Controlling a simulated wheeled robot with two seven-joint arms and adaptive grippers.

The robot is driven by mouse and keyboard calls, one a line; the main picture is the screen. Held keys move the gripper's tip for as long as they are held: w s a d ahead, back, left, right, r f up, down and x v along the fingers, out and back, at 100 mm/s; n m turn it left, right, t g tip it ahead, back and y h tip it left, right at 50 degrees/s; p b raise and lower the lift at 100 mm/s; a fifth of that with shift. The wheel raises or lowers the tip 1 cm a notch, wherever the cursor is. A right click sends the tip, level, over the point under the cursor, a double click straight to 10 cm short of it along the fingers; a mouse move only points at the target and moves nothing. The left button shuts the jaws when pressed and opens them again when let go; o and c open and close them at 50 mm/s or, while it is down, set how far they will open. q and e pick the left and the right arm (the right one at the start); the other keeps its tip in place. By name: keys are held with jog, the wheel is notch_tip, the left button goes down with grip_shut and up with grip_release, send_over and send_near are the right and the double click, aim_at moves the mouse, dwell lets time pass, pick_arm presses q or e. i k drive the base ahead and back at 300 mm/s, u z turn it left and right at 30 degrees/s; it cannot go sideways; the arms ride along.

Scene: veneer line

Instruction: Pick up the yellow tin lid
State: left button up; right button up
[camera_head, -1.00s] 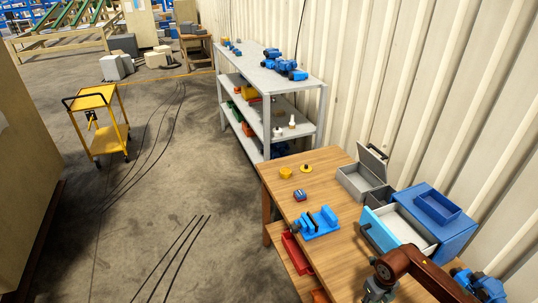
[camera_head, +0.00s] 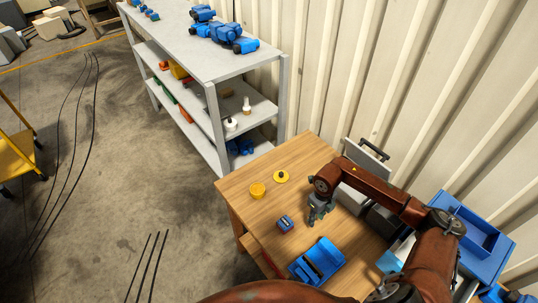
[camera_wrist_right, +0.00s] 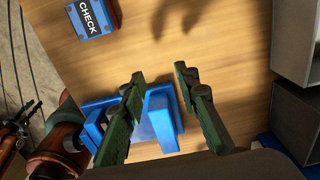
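The yellow tin lid (camera_head: 275,179) is a flat round disc with a dark knob, lying on the wooden table towards its far end. A short round yellow tin (camera_head: 257,190) stands just left of it. My right gripper (camera_head: 318,220) points down above the table, to the right of and nearer than the lid, apart from it. In the right wrist view my right gripper (camera_wrist_right: 160,76) has its green fingers spread with nothing between the tips; the lid is not in that view.
A small blue-and-red block (camera_head: 285,224), marked CHECK in the right wrist view (camera_wrist_right: 92,18), lies left of my right gripper. A blue vise (camera_head: 318,262) is nearer. Grey and blue boxes (camera_head: 478,235) stand along the right. A grey shelf (camera_head: 190,50) stands beyond the table.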

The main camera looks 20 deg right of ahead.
aim_at(280, 176)
jog(key=i, duration=1.05)
